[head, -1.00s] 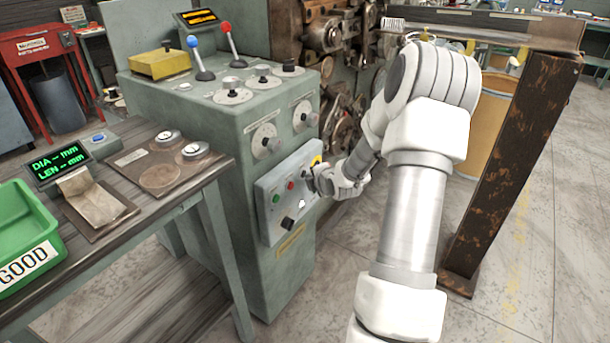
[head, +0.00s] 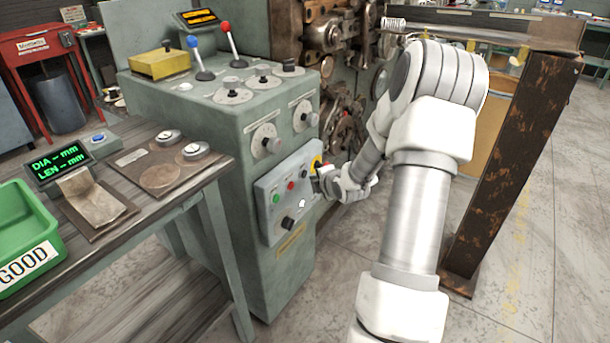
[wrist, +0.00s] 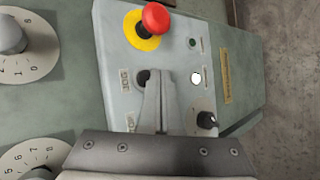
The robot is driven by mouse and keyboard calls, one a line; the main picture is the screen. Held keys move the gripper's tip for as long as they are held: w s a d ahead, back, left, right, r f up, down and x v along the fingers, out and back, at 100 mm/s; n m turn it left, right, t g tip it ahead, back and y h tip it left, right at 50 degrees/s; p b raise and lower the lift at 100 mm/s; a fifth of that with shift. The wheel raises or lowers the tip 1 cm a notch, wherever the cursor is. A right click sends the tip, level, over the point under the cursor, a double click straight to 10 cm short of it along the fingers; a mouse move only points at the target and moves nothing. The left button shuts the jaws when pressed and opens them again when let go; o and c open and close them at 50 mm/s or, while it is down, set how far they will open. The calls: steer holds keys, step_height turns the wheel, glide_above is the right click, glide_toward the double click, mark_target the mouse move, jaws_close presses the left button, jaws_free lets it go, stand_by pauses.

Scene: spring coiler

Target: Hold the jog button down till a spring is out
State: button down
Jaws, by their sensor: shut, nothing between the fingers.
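The grey control panel (head: 270,215) on the coiler's side shows a black button (wrist: 143,77) in the wrist view, beside a small label that looks like JOG. My gripper (wrist: 159,76) is shut and empty, its fingertips in front of the panel, overlapping the black button's right edge. I cannot tell whether they touch it. In the head view my gripper (head: 318,184) is at the panel's right side. A pale wire coil (head: 394,24) shows at the machine's top, by the chute.
A red emergency stop (wrist: 155,17) with a yellow collar sits close to my fingers. A white button (wrist: 196,78), a green lamp (wrist: 192,42) and a black knob (wrist: 206,120) are nearby. A rusty post (head: 512,170) stands right of my arm. A green GOOD bin (head: 35,205) is far left.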

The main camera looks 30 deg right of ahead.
steer(key=shift+s+d+p, duration=0.1)
steer(key=shift+s+d, duration=0.2)
steer(key=shift+s, duration=0.45)
steer(key=shift+s+d+p, duration=0.1)
steer(key=shift+s+d, duration=0.25)
steer(key=shift+s, duration=0.45)
steer(key=shift+s+d+p, duration=0.1)
steer(key=shift+s+d, duration=0.2)
steer(key=shift+s, duration=0.45)
